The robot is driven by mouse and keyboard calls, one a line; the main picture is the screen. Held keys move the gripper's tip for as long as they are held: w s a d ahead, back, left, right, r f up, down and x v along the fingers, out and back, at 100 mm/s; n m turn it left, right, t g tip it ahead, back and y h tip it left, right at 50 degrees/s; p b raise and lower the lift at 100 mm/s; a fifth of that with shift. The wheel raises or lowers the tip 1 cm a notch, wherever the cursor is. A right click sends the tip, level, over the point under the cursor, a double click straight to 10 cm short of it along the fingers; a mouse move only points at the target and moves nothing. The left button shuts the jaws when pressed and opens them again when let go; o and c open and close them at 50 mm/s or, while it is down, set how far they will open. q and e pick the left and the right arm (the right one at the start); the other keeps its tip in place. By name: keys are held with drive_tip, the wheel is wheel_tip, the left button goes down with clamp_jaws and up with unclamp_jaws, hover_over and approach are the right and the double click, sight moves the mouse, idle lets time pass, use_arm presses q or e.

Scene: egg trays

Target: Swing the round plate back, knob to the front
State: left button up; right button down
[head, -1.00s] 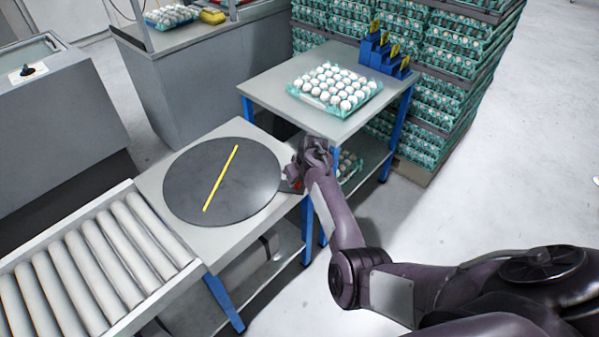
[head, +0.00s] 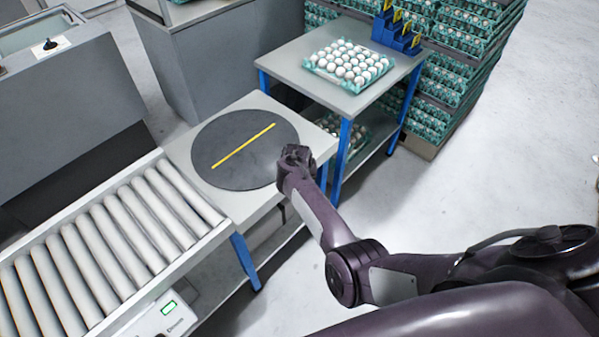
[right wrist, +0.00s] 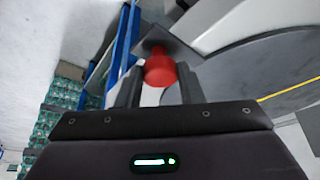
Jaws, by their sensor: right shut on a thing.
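The round plate (head: 222,150) is a dark disc with a yellow stripe, lying on a light-topped table in the head view. The stripe runs from lower left to upper right. My right gripper (head: 296,155) is at the plate's right edge, and its arm hides part of that edge. In the right wrist view the red knob (right wrist: 160,70) stands between the fingers of my right gripper (right wrist: 156,88), which is shut on it. The plate (right wrist: 270,72) shows behind it at the right. My left gripper is in neither view.
A roller conveyor (head: 110,235) adjoins the plate's table at the lower left. A higher table (head: 285,62) behind bears a tray of white eggs (head: 318,66). Stacked egg trays (head: 455,75) stand behind it. The floor at the right is clear.

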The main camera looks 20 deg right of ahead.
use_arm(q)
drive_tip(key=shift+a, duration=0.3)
use_arm(e)
drive_tip(key=shift+a, duration=0.15)
drive_tip(key=c, duration=1.3)
unclamp_jaws()
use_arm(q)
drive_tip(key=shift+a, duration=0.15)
use_arm(e)
drive_tip(key=o, duration=0.3)
drive_tip(key=shift+a, duration=0.1)
drive_tip(key=shift+r, duration=0.1)
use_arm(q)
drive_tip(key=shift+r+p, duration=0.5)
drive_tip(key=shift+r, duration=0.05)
use_arm(e)
drive_tip(key=v, duration=0.7)
drive_tip(key=shift+s+r, duration=0.15)
drive_tip(key=shift+r, duration=0.15)
